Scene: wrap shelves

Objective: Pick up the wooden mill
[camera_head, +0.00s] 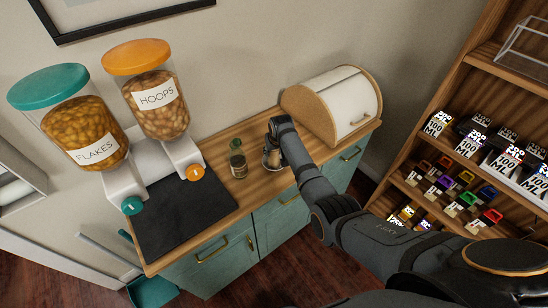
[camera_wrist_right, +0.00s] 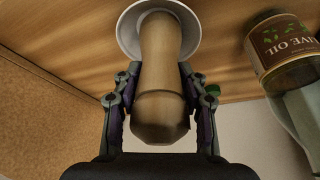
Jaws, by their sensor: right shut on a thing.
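The wooden mill (camera_wrist_right: 160,45) is a pale turned-wood piece in the middle of the right wrist view. Its far end meets a round white dish (camera_wrist_right: 127,30) on the wooden surface. My right gripper (camera_wrist_right: 160,90) is shut on the mill, one finger on each side. In the head view my right gripper (camera_head: 274,140) reaches down to the counter, and the arm and gripper mostly hide the mill. Only a small part near the dish (camera_head: 271,160) shows. My left gripper is not in view.
The olive oil bottle (camera_head: 238,160) stands close to the left of the gripper; it also shows in the wrist view (camera_wrist_right: 283,45). A bread box (camera_head: 333,104) is right behind. Cereal dispensers (camera_head: 158,104) and a dark mat (camera_head: 186,217) are at left. A wooden shelf (camera_head: 484,70) stands right.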

